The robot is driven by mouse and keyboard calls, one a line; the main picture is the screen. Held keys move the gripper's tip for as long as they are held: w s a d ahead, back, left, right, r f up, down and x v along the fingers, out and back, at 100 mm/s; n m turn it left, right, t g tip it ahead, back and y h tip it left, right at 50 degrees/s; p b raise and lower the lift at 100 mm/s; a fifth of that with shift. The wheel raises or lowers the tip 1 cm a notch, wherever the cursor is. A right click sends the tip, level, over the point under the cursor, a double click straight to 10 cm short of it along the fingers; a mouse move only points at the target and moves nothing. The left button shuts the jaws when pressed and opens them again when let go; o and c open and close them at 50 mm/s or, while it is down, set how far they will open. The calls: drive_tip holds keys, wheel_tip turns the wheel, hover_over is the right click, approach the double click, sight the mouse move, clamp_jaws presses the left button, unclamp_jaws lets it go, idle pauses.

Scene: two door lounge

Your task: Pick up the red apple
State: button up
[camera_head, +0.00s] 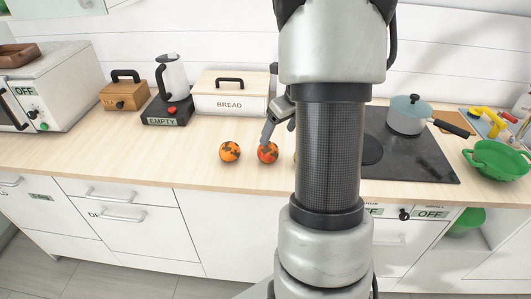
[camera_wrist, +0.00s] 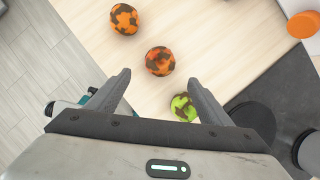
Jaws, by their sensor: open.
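The reddest apple (camera_head: 267,152), red-orange with dark brown patches, sits on the wooden counter. In the wrist view this apple (camera_wrist: 160,61) lies ahead of and between the fingertips, apart from them. My gripper (camera_head: 278,133) is open and empty, close above the apple; both fingers of my gripper (camera_wrist: 160,79) show in the wrist view. A lighter orange patched apple (camera_head: 229,151) lies to its left, also in the wrist view (camera_wrist: 124,19). A green patched apple (camera_wrist: 183,107) lies on the other side, between the fingers; my arm hides it in the head view.
A bread box (camera_head: 231,93) and a kettle on its base (camera_head: 167,110) stand behind the apples. A black hob (camera_head: 415,150) with a pot (camera_head: 408,115) and a green colander (camera_head: 497,160) are to the right. Counter left of the apples is clear.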

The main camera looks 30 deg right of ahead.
sight(269, 147)
drive_tip(key=x, duration=0.8)
drive_tip(key=b+x, duration=0.1)
drive_tip(key=x, duration=0.3)
drive_tip(key=shift+w+r, duration=0.1)
drive_tip(key=shift+w, duration=0.2)
drive_tip(key=c, duration=1.2)
